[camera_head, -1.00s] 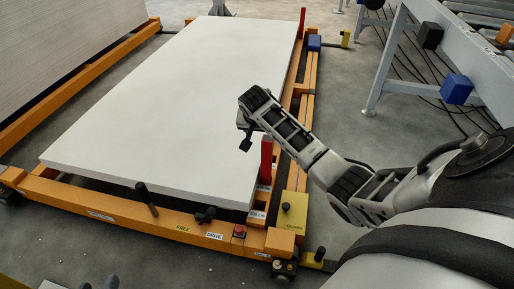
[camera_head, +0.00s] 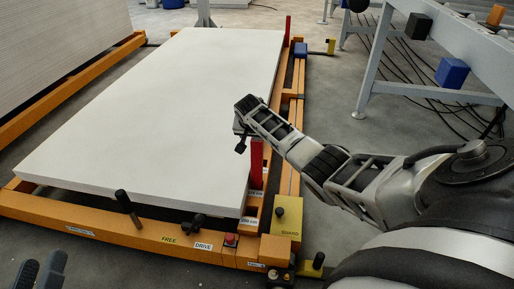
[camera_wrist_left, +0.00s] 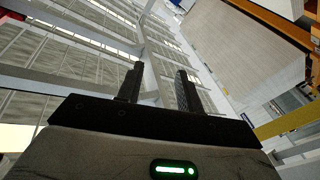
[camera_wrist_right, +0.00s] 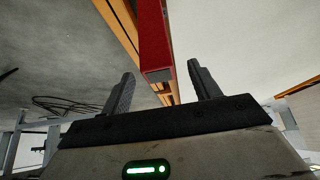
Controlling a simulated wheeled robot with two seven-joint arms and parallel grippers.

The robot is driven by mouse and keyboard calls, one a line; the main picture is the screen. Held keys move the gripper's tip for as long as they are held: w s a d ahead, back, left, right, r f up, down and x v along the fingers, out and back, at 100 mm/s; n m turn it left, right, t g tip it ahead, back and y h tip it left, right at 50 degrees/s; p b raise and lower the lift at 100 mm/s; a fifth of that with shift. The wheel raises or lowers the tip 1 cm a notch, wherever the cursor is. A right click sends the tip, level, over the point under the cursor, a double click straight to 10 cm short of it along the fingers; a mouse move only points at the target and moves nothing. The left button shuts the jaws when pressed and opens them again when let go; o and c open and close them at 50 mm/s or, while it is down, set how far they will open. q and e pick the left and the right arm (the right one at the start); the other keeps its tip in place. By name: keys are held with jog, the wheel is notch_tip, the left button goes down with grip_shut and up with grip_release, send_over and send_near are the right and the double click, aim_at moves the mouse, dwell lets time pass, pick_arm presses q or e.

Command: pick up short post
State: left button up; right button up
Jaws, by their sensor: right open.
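A red post (camera_head: 256,163) stands upright at the near right corner of the white board (camera_head: 150,105) on the orange frame. My right gripper (camera_head: 240,138) is open beside this post's upper end, to its left in the head view. In the right wrist view the red post (camera_wrist_right: 155,40) shows beyond and between the open fingers (camera_wrist_right: 160,82), with no visible contact. A second red post (camera_head: 287,30) stands at the far right corner. I cannot tell which post is shorter. My left gripper (camera_head: 41,270) is open and empty at the lower left, also seen in the left wrist view (camera_wrist_left: 160,80).
The frame's front rail (camera_head: 100,225) carries black knobs and a red button (camera_head: 231,240). A yellow guard block (camera_head: 287,215) is at its right corner. A stack of boards (camera_head: 60,40) is at left.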

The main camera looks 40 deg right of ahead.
aim_at(257, 139)
jog(key=b+x, duration=0.2)
jog(key=x, duration=0.1)
jog(key=shift+d+f, duration=0.2)
jog(key=shift+f, duration=0.1)
grip_shut()
pick_arm(q)
jog(key=r+m+t+h, duration=0.1)
jog(key=r, duration=0.1)
jog(key=r+m+t+h, duration=0.1)
jog(key=r+m, duration=0.1)
jog(key=r+m+t, duration=0.1)
jog(key=r+m, duration=0.1)
jog(key=shift+w+a+h, duration=0.25)
jog(key=shift+w+h, duration=0.15)
pick_arm(e)
jog(key=shift+r, duration=0.1)
